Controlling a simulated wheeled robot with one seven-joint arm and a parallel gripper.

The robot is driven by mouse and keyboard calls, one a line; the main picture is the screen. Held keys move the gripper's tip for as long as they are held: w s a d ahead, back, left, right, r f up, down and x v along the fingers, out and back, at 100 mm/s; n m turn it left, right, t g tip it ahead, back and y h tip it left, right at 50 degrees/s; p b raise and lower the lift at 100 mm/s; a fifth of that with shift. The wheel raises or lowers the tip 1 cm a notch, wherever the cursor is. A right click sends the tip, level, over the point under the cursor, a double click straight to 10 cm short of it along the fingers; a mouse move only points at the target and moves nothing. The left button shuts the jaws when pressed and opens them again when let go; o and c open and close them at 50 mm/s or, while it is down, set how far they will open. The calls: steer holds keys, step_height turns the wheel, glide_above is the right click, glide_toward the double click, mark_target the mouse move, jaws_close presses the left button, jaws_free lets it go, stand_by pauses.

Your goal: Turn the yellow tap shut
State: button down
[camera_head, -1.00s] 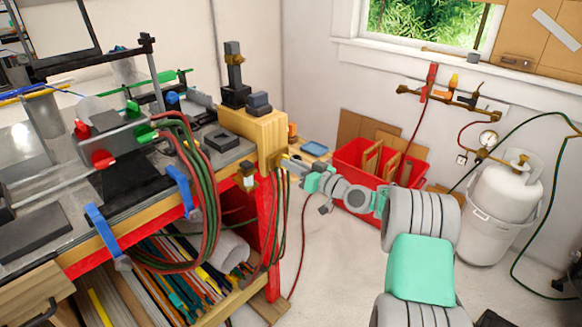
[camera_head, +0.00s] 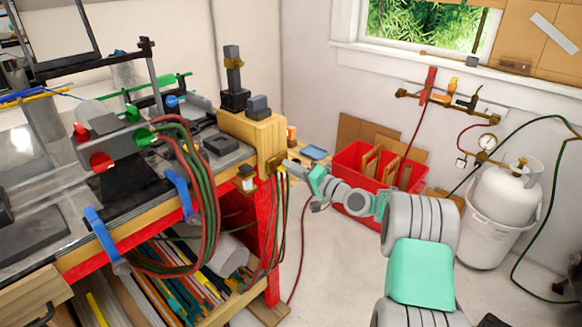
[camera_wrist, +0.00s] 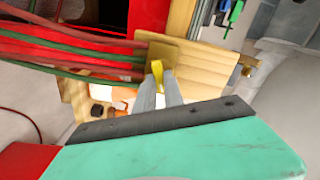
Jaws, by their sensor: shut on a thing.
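My gripper (camera_wrist: 161,88) is shut on the yellow tap (camera_wrist: 158,72) in the wrist view. The tap's small yellow lever stands between the two grey fingertips, in front of a brass-coloured plate (camera_wrist: 150,53) on the wooden bench end. In the head view my gripper (camera_head: 284,166) reaches the right end of the workbench, at the brass fitting (camera_head: 274,163) under the wooden block. The lever itself is mostly hidden there by the fingers, and I cannot tell its exact angle.
Red and green hoses (camera_wrist: 70,45) run close beside the fingers in the wrist view. The workbench (camera_head: 245,158) carries equipment on its top. A red crate (camera_head: 350,160) and a white gas cylinder (camera_head: 500,198) stand by the wall. The floor at centre is clear.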

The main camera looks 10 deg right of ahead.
steer(key=m+p, duration=0.1)
steer(key=m, duration=0.3)
steer(key=shift+f+m, duration=0.1)
steer(key=shift+m, duration=0.3)
stand_by(0.4)
steer(key=c, duration=1.4)
jaws_free()
steer(key=shift+c, duration=0.2)
steer(key=shift+d, duration=0.1)
steer(key=v, duration=0.7)
steer(key=shift+s+b, duration=0.3)
steer(key=shift+d, duration=0.15)
